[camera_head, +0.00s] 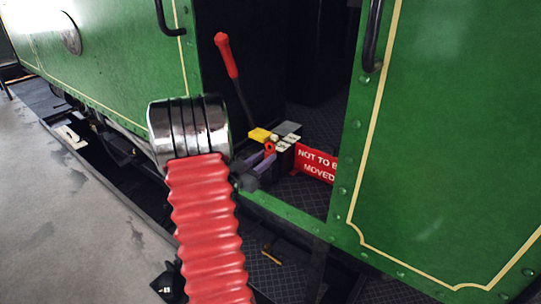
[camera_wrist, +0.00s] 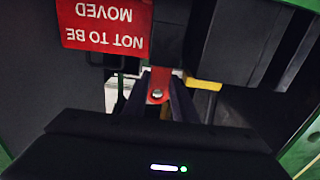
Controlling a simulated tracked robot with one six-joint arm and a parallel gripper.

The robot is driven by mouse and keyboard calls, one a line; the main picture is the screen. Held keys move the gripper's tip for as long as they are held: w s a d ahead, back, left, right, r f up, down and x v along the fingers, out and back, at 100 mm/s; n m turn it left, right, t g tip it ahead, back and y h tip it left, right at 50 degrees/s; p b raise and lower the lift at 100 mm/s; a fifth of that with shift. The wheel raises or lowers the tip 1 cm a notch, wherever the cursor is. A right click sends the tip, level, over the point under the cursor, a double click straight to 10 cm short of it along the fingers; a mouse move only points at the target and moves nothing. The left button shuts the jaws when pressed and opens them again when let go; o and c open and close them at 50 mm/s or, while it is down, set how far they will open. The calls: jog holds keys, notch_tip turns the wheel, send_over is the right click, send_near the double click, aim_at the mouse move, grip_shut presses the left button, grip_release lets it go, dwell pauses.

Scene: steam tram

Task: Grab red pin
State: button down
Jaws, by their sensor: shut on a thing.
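The red pin (camera_head: 269,148) shows as a small red piece with a ring-like end at the tram's doorway, beside a block with pale tops. In the wrist view the red pin (camera_wrist: 158,80) is a flat red tab with a round metal bolt-like spot. My gripper (camera_wrist: 157,96) has its two dark fingers on either side of the red tab, closed on it. The pin's lower part is hidden.
A red "NOT TO BE MOVED" sign (camera_head: 317,164) hangs right beside the block. A yellow piece (camera_head: 259,135) lies close by. A lever with a red handle (camera_head: 227,56) rises behind. Green tram panels (camera_head: 440,150) frame the narrow doorway.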

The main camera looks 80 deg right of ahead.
dwell(0.3)
notch_tip(320, 180, up, 10)
dwell(0.7)
dwell(0.4)
